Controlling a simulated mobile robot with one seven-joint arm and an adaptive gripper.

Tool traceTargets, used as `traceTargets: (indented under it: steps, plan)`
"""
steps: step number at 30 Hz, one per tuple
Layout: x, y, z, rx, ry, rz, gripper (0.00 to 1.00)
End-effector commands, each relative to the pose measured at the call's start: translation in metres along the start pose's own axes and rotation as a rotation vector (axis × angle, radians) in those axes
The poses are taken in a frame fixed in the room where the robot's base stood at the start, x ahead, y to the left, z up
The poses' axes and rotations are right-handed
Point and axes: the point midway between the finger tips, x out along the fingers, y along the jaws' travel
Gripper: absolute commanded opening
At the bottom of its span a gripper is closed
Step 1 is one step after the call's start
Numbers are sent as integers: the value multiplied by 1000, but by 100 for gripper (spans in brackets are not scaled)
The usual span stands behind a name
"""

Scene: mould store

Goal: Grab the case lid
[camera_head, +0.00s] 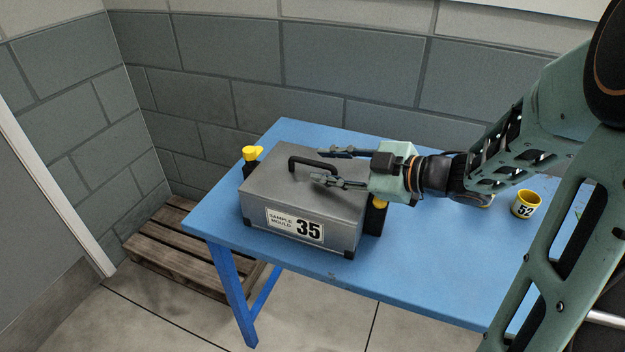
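A grey case marked "SAMPLE MOULD 35" (284,224) stands on the blue table. Its flat grey lid (275,184) is closed on top and carries a black bar handle (301,161). My gripper (318,167) reaches in from the right above the lid. Its two fingers are spread apart, one toward the back and one toward the front, with the right part of the handle near the gap between them. I cannot tell whether either finger touches the handle. Yellow-topped black clamps (252,154) sit at the case's left and right sides; the right one is partly hidden.
The blue table (420,265) has free room in front and to the right of the case. A yellow cup marked 52 (525,204) stands at the right. A grey block wall (340,60) runs close behind. A wooden pallet (160,245) lies on the floor at left.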

Motion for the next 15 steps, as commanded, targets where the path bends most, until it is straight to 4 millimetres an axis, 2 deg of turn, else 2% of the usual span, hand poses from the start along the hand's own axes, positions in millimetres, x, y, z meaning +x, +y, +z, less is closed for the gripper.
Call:
traceTargets:
  steps: [3,6,14,15]
  plan:
    - [19,0,0,-1,2,-2,30]
    - [27,1,0,-1,0,-1,30]
    - [28,2,0,-1,-1,0,30]
    - [28,2,0,-1,-1,0,26]
